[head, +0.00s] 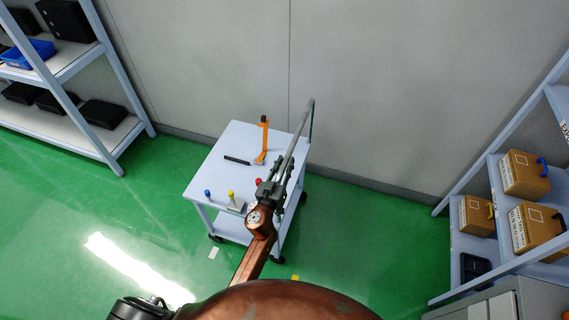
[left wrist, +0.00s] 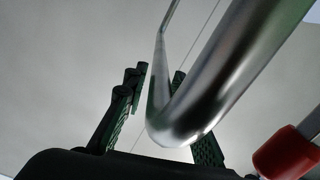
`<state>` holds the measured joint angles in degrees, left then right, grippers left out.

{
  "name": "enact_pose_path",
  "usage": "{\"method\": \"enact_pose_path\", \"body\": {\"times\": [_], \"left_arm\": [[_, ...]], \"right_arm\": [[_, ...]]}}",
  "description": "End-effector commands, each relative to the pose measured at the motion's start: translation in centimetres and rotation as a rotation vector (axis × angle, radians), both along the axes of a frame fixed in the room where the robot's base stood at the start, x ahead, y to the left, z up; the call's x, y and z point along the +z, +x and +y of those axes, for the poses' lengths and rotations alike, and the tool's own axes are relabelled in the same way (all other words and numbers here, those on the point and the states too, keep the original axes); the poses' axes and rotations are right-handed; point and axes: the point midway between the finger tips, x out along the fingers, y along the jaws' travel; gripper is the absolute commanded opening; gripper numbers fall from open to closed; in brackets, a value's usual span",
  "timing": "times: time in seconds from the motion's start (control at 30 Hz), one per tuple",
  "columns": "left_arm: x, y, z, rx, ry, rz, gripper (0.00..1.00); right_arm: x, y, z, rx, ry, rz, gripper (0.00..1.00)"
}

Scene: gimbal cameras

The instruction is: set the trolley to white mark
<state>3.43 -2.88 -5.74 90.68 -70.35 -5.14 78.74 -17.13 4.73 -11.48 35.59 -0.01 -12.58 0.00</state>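The trolley (head: 228,157) is pale blue-grey with two shelves, dark castors and a metal handle bar (head: 298,135) along its right side. It stands near the grey wall. The white mark (head: 215,253) is a small patch on the green floor, just in front of the trolley's near-left castor. My left gripper (head: 272,188) is at the near end of the handle. In the left wrist view, the bent handle bar (left wrist: 195,110) passes across the open fingers (left wrist: 165,115), with a gap beside the left finger. The bar partly hides the right finger. My right gripper is out of view.
An orange tool (head: 263,142), a black rod (head: 237,160) and coloured-topped pieces (head: 231,198) are on the trolley top. A yellow mark (head: 295,278) lies on the floor. Shelving stands left (head: 110,80) and right (head: 480,195). Floor left of the trolley is clear.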

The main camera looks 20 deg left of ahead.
Motion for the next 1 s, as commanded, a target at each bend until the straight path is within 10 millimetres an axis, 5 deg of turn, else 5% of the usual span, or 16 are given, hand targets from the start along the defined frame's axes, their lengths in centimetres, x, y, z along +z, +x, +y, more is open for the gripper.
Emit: {"method": "enact_pose_path", "body": {"times": [0.33, 1.0], "left_arm": [[0.01, -0.02, -0.03, 0.0, 0.0, 0.0, 0.0], [0.2, 0.6, -0.02, -0.022, 0.001, -0.001, 0.0]], "right_arm": [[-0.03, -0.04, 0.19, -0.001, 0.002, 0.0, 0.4], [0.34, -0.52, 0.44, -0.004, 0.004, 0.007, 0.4]]}}
